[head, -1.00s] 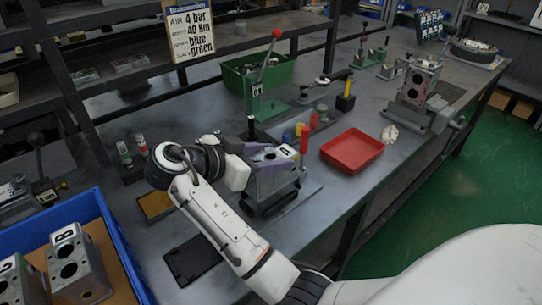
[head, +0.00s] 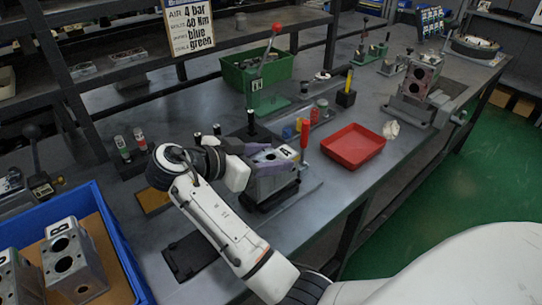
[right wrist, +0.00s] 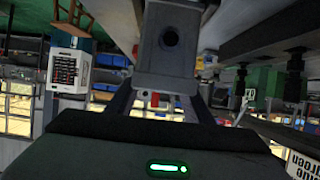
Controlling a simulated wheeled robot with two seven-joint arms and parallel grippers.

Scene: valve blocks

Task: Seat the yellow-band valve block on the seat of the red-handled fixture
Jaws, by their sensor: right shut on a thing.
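A grey valve block (head: 270,182) with a white letter label on top is at mid-bench. No yellow band can be made out on it. My right gripper (head: 250,157) is shut on its upper part from the left. In the right wrist view the block (right wrist: 168,65) fills the space between the fingers. Below it is a dark base (head: 262,205); whether the block touches it I cannot tell. An upright red handle (head: 305,137) stands just right of the block; its link to the base is hidden. Another lever with a red knob (head: 276,28) rises from a green stand behind. My left gripper is not in view.
A red tray (head: 352,163) lies right of the block. A green bin (head: 232,83) stands behind, and a black holder with a yellow item (head: 347,94) is nearby. A blue bin (head: 122,245) with more valve blocks is at lower left. A dark flat plate (head: 190,256) lies in front.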

